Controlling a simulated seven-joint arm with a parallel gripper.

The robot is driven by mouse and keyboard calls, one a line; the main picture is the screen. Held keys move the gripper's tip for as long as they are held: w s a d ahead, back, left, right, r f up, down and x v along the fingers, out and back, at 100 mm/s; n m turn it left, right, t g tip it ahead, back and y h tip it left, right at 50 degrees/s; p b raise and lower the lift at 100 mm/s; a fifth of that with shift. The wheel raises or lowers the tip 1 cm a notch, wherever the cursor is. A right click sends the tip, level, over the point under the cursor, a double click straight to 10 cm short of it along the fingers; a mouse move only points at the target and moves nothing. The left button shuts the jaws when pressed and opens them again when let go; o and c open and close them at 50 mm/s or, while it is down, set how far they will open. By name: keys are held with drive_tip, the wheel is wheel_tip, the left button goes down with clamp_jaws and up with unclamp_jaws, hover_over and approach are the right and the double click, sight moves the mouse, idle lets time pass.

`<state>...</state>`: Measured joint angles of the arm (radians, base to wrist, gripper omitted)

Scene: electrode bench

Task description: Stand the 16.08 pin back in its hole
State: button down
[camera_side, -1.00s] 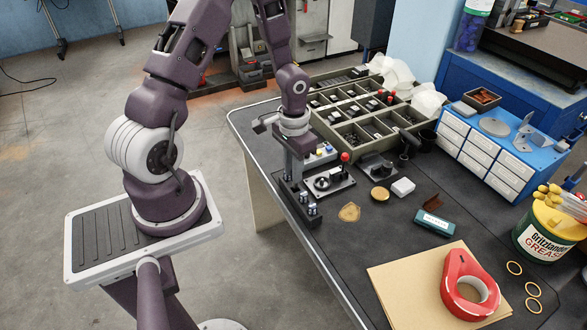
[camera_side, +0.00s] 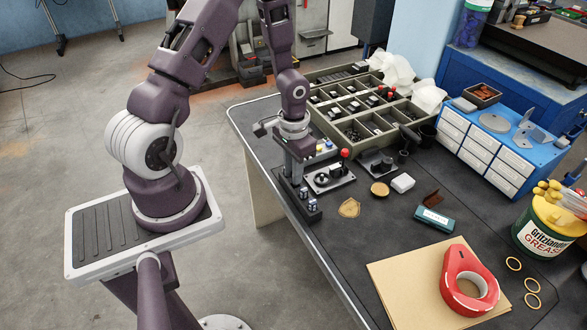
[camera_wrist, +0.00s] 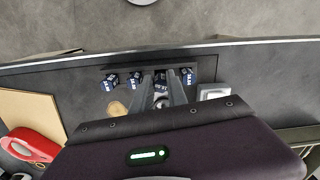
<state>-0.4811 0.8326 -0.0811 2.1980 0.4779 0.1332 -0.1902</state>
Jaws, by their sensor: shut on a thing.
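My gripper (camera_side: 291,180) points down over the dark pin rack (camera_side: 314,217) at the table's left edge. In the wrist view my gripper (camera_wrist: 163,98) has its fingers closed around a pale metallic pin (camera_wrist: 160,88) with a dark blue cap. Other blue-capped pins stand in the row: two to the left of the fingers (camera_wrist: 110,83) (camera_wrist: 134,81) and one to the right (camera_wrist: 187,76). The cap markings are too small to read. The held pin's lower end and its hole are hidden, so I cannot tell whether it is seated.

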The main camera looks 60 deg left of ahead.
drive_tip(key=shift+f, duration=0.8)
drive_tip(key=c, duration=1.2)
unclamp_jaws()
drive_tip(key=shift+c, duration=0.2)
drive_tip(key=shift+r, duration=3.55)
drive_tip(key=shift+r, duration=2.5)
drive_tip(key=shift+r, duration=0.1)
